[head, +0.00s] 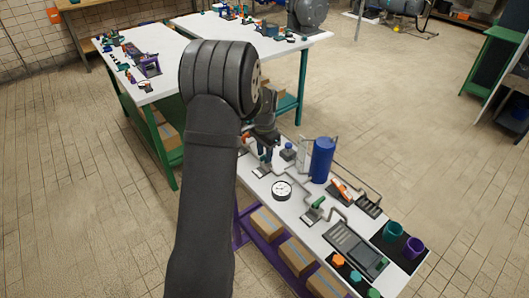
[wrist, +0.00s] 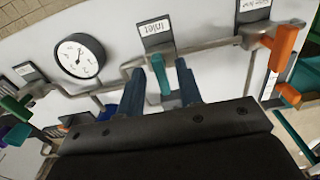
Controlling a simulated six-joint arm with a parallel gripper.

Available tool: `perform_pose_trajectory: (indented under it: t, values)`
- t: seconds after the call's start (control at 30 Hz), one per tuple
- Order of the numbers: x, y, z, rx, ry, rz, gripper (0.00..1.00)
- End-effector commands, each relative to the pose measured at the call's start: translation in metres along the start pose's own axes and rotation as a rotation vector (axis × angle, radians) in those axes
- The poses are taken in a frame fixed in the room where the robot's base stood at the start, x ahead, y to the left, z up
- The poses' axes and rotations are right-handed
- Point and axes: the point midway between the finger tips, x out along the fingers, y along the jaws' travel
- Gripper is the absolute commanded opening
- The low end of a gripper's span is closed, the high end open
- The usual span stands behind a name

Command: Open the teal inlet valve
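The teal inlet valve handle (wrist: 160,74) stands in front of a dark plate with a label reading "Inlet" (wrist: 154,28) in the wrist view. It sits on a grey pipe. My gripper (wrist: 162,88) has its two dark blue fingers apart, one on each side of the teal handle. Narrow gaps seem to show between the handle and the fingers, so I see no firm grip. In the head view my gripper (head: 266,150) is low over the far left end of the white bench, and my arm hides part of that area.
A round gauge (wrist: 77,57) is left of the valve, and an orange handle (wrist: 285,43) is to its right.

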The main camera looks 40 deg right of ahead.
Motion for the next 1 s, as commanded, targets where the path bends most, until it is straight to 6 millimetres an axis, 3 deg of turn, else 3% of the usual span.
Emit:
perform_pose_trajectory:
  t: [0.2,0.37,0.4,0.73,1.0]
  values:
    - [0.0004,0.0000,0.0001,0.000,0.000,0.000,0.33]
    - [0.0002,0.0000,0.0000,0.000,0.000,0.000,0.01]
    - [0.0002,0.0000,0.0000,0.000,0.000,0.000,0.00]
    - [0.0001,0.0003,0.0000,-0.029,0.000,0.000,0.00]
    - [-0.0001,0.0013,-0.0001,-0.176,-0.001,0.000,0.00]
